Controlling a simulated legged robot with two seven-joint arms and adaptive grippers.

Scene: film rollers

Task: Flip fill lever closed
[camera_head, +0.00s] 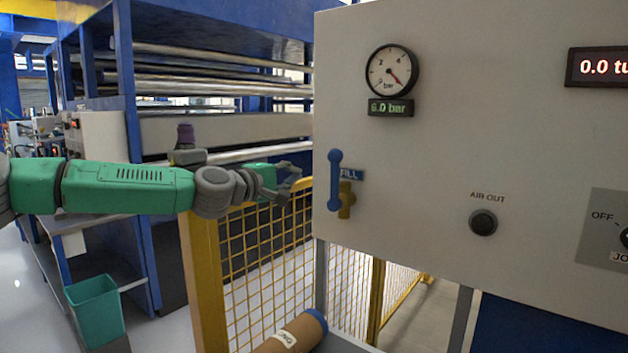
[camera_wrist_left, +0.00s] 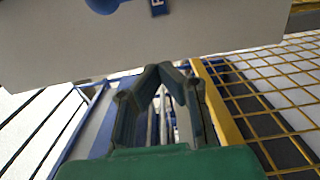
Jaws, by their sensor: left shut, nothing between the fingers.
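The blue fill lever (camera_head: 335,180) stands upright on the left edge of the light grey panel, beside a brass valve body (camera_head: 346,199) and a blue FILL label (camera_head: 352,175). My left gripper (camera_head: 296,180) is shut and empty. It is left of the lever in the head view and apart from it. In the left wrist view the closed fingers (camera_wrist_left: 159,68) point toward the panel's lower edge. A rounded blue end of the lever (camera_wrist_left: 103,4) shows at the top of that view. My right gripper is not in view.
The panel (camera_head: 430,160) carries a pressure gauge (camera_head: 392,70) reading about 6 bar and an AIR OUT button (camera_head: 483,222). A yellow mesh fence (camera_head: 205,285) stands below my left arm. A cardboard roll (camera_head: 292,335) lies below the panel. A green bin (camera_head: 95,312) stands at lower left.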

